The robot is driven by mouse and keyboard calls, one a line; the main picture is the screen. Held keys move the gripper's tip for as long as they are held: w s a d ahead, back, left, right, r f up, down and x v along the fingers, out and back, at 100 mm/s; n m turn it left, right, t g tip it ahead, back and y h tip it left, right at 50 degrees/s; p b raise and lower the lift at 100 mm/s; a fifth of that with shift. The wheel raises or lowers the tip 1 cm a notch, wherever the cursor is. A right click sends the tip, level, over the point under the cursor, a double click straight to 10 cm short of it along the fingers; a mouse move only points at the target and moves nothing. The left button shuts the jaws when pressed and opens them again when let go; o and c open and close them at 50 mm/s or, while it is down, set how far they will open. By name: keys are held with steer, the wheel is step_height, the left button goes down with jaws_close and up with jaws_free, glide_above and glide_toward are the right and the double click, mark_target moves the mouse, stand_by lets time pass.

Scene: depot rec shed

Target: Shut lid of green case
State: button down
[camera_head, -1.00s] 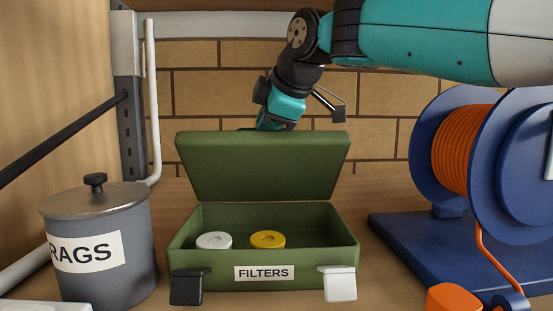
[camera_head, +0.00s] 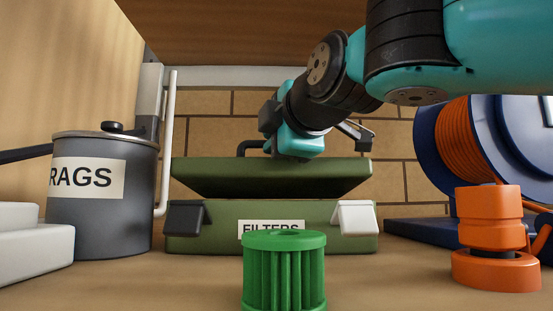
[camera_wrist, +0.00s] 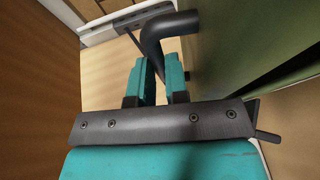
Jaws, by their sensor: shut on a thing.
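The green case (camera_head: 215,238) stands on the shelf with its label facing me. Its lid (camera_head: 300,170) is partly lowered; the front edge is raised and the dark underside shows. A black latch (camera_head: 186,218) and a white latch (camera_head: 356,218) are on the case front. My gripper (camera_head: 270,145) is above and behind the lid, its fingertips hard to make out there. In the wrist view my gripper (camera_wrist: 158,65) is shut on a dark bent handle (camera_wrist: 163,30) beside the green lid (camera_wrist: 225,40). The case's inside is hidden.
A green ribbed cylinder (camera_head: 285,272) stands in front of the case and covers part of its label. The grey rags pot (camera_head: 130,215) is at left. An orange object (camera_head: 492,240) and a blue cable reel (camera_head: 430,150) are at right. A brick wall is behind.

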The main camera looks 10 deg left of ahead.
mark_target(272, 171)
steer(key=shift+s+d+f+t+b, duration=0.1)
steer(key=shift+s+f+t+b, duration=0.1)
steer(key=shift+f, duration=0.2)
steer(key=shift+s+f+t+b, duration=0.1)
steer(key=shift+f+t+b, duration=0.1)
steer(key=shift+f, duration=0.15)
steer(key=shift+s+f+b, duration=0.25)
steer(key=shift+f+b, duration=0.4)
steer(key=shift+f, duration=0.4)
steer(key=c, duration=1.4)
jaws_free()
steer(key=shift+s+r, duration=0.1)
steer(key=shift+s, duration=0.05)
